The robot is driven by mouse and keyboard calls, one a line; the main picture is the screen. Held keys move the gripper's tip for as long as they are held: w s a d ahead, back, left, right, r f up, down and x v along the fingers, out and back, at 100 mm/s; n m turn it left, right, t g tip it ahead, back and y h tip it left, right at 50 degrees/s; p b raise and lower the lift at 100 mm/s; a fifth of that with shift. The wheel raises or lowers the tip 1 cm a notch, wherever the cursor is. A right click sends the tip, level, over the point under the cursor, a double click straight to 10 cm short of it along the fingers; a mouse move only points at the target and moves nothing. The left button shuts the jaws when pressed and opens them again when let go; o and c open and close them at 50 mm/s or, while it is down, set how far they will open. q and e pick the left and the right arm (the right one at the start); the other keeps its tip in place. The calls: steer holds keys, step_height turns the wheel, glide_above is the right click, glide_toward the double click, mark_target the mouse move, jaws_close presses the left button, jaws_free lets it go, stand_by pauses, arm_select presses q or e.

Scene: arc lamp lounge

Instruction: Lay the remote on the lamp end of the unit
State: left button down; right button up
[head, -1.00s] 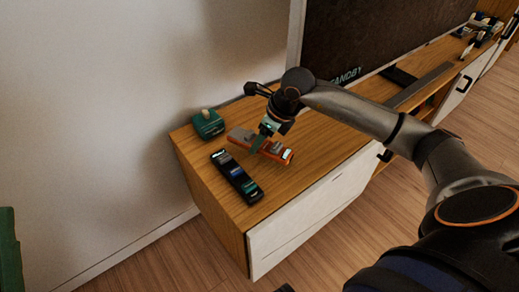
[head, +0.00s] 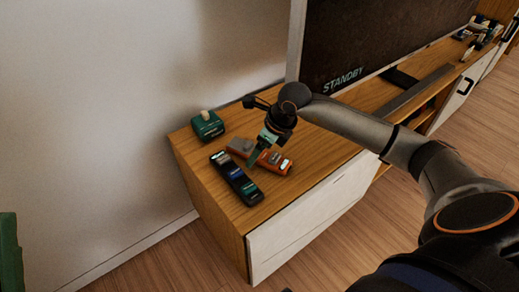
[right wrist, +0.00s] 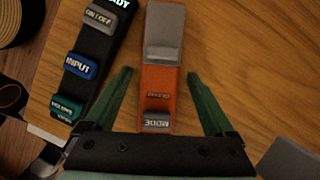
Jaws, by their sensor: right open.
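A dark remote (head: 236,179) with labelled buttons lies on the near end of the wooden unit (head: 232,208). It also shows at the upper left in the right wrist view (right wrist: 92,48). An orange and grey handheld device (head: 275,162) with a MODE button lies just behind and beside it; it also shows in the right wrist view (right wrist: 158,85). My right gripper (head: 257,158) is open over the orange device. In the wrist view its green fingers stand on either side of that device, with gaps. No lamp is in view. My left gripper is not in view.
A green box with a pale knob (head: 208,125) stands at the back corner near the wall. A screen reading STANDBY (head: 385,40) and a long dark bar (head: 418,85) stand further along. Several small items (head: 478,30) sit at the far end.

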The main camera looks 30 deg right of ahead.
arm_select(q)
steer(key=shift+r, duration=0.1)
